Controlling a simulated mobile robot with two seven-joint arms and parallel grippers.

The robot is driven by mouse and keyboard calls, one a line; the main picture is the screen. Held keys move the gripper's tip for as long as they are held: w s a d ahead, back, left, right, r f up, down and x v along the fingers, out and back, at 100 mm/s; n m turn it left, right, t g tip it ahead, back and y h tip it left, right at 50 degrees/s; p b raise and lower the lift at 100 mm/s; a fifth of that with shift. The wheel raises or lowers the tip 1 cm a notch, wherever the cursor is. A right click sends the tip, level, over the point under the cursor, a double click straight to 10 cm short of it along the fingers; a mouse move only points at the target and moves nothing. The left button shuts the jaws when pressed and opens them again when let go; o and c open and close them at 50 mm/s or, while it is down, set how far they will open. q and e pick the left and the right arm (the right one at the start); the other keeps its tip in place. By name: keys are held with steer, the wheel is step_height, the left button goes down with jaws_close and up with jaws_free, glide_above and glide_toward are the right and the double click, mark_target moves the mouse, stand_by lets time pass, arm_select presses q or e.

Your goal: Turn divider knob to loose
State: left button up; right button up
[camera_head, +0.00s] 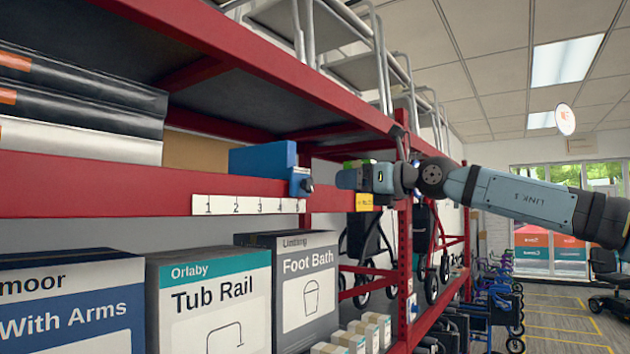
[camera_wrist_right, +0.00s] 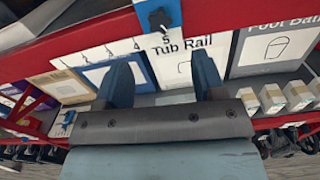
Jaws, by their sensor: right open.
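The blue divider (camera_head: 265,160) stands on the red shelf beam at the right end of a white strip numbered 1 to 5 (camera_head: 235,206). Its small dark knob (camera_head: 307,185) sits on the divider's front end, near the 5. In the right wrist view the knob (camera_wrist_right: 158,18) is at the top, just beyond the gap between my fingers. My right gripper (camera_head: 346,179) is just right of the knob in the head view; in the wrist view its two fingers (camera_wrist_right: 163,62) are open, with nothing between them. I cannot read the knob's setting. My left gripper is not in view.
Boxes marked Tub Rail (camera_head: 215,300) and Foot Bath (camera_head: 300,280) stand below the beam. Dark rolled goods (camera_head: 70,95) lie on the shelf at left. A red upright (camera_head: 405,265) stands behind my right gripper. An open aisle (camera_head: 560,325) lies at right.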

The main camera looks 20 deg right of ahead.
mark_target(311, 184)
steer(key=p+x, duration=0.3)
steer(key=x, duration=0.5)
steer(key=shift+w+a+r, duration=0.1)
steer(key=shift+a, duration=0.05)
steer(key=shift+w+a, duration=0.45)
steer(key=shift+w, duration=0.1)
steer(key=shift+c, duration=0.4)
